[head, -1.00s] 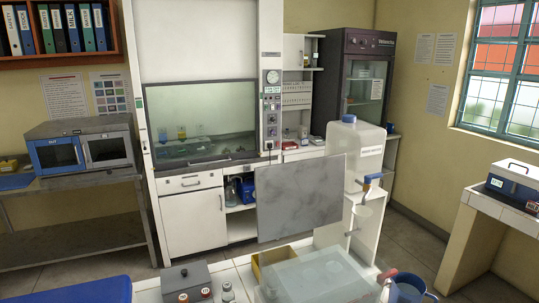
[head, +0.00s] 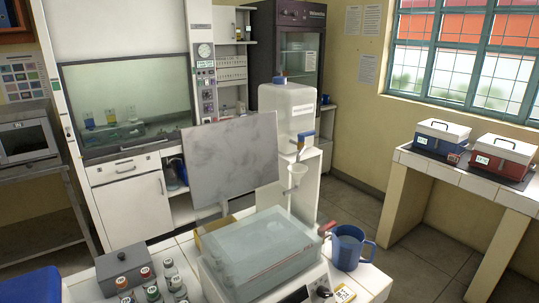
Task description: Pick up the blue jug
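The blue jug (head: 349,248) stands upright on the white tiled bench in the lower middle-right of the head view. Its handle faces right and its open top shows a lighter inside. It stands right beside the clear water bath (head: 262,246), near a red lever at the bath's right corner. Whether the two touch I cannot tell. Neither of my grippers is in view.
A grey panel (head: 232,160) stands behind the bath. Several capped bottles and a grey box (head: 124,271) are at the lower left. Blue and red cool boxes (head: 498,158) stand on the right bench.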

